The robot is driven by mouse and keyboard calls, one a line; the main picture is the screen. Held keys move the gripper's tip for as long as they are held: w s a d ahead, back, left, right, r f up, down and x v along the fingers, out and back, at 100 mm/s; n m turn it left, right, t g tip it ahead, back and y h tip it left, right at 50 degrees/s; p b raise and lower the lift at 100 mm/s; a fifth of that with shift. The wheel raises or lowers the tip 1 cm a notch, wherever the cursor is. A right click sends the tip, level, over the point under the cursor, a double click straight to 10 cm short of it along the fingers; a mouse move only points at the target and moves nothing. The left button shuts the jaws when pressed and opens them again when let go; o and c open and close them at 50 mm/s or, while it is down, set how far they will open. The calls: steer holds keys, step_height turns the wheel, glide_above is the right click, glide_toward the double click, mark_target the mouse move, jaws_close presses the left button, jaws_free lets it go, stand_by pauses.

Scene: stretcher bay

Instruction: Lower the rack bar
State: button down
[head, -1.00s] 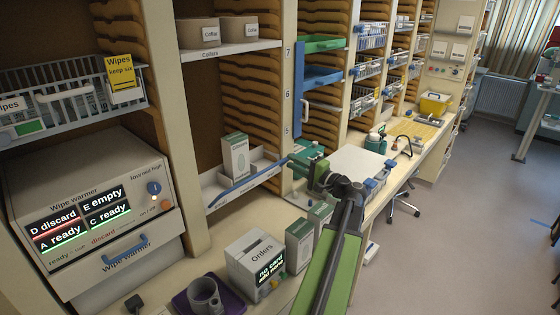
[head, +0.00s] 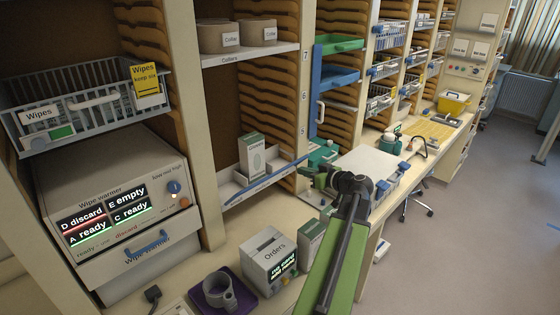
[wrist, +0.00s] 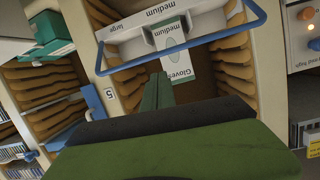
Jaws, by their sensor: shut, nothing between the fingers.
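The rack bar (head: 262,187) is a blue bar along the front of the white glove rack (head: 232,188). In the wrist view, which is upside down, the bar (wrist: 185,45) runs across the rack front with bent ends and looks raised. A white and green glove box (head: 252,155) stands in the rack behind it. My gripper (head: 306,172) is near the bar's right end in the head view. In the wrist view my green fingers (wrist: 157,92) are together and empty, pointing toward the rack. They look apart from the bar, though the gap is hard to judge.
The wipe warmer (head: 110,205) is at left. A white-lidded bin (head: 372,167) is right of my gripper. Open floor lies at right.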

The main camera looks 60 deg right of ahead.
mark_target(277, 172)
steer(key=w+a+r+n+y+p, duration=0.1)
steer(key=w+a+r+n+p, duration=0.1)
steer(key=w+r+p, duration=0.15)
steer(key=w+f+b, duration=0.1)
steer(key=w+b, duration=0.1)
steer(key=w+d+f+b, duration=0.1)
steer(key=w+f+b, duration=0.1)
steer(key=w, duration=0.1)
steer(key=w+f+b, duration=0.2)
steer(key=w, duration=0.1)
steer(key=shift+d+f, duration=0.1)
steer(key=shift+d, duration=0.1)
steer(key=shift+s+a+f+b, duration=0.1)
steer(key=shift+s+f+b, duration=0.15)
steer(key=shift+s+b, duration=0.15)
steer(key=shift+s+f, duration=0.1)
steer(key=shift+s, duration=0.05)
steer(key=shift+s+a+f+b, duration=0.1)
steer(key=shift+s+f+b, duration=0.45)
steer(key=shift+f+b, duration=0.1)
steer(key=s+f+b, duration=0.3)
steer(key=f+b, duration=0.3)
steer(key=shift+s+a, duration=0.4)
steer(key=shift+a, duration=0.05)
steer(key=shift+f, duration=0.1)
